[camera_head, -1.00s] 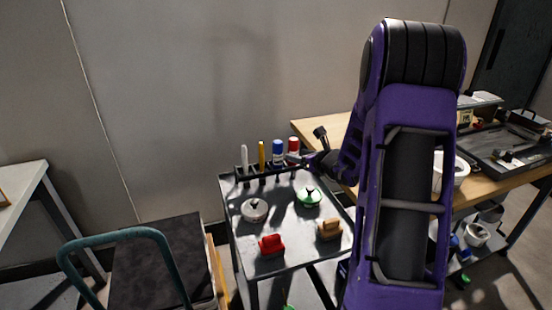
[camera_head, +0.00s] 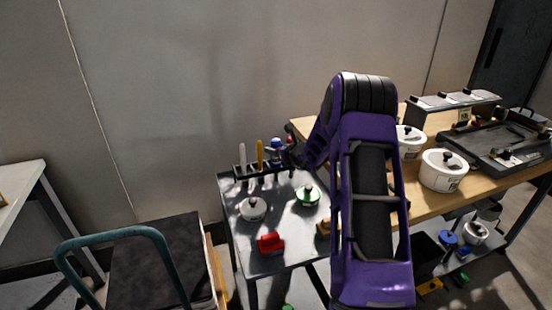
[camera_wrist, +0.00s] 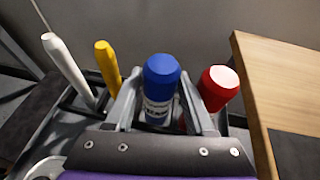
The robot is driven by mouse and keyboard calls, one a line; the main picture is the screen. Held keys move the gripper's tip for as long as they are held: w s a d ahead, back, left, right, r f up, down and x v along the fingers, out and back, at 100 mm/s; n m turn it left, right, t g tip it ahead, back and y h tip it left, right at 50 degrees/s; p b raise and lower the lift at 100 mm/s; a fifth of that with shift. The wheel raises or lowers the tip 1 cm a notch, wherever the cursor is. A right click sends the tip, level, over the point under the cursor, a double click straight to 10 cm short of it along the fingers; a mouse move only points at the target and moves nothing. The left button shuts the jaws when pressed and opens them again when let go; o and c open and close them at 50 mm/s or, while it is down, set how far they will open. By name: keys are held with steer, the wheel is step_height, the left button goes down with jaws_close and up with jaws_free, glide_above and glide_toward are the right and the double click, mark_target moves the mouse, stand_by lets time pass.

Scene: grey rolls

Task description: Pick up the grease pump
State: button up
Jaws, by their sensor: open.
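A blue-capped cylinder with a white printed label (camera_wrist: 161,82) stands upright in a dark rack, between the fingers of my gripper (camera_wrist: 160,76). My gripper is open, with one finger on each side of this cylinder; I cannot tell whether either touches it. In the head view the blue cap (camera_head: 275,143) shows beside my gripper (camera_head: 284,154), at the rack's right end. No readable label tells me which item is the grease pump. A red-capped cylinder (camera_wrist: 216,88) stands just right of my right finger, partly hidden.
A yellow stick (camera_wrist: 107,65) and a white stick (camera_wrist: 66,65) stand in the rack to the left. The grey cart top (camera_head: 285,222) holds a white-lidded pot, a green-lidded pot (camera_head: 307,195) and a red block (camera_head: 270,243). A wooden table (camera_wrist: 285,85) is at the right.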

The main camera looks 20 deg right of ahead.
steer(key=shift+w, duration=0.1)
jaws_close()
steer(key=shift+r, duration=0.1)
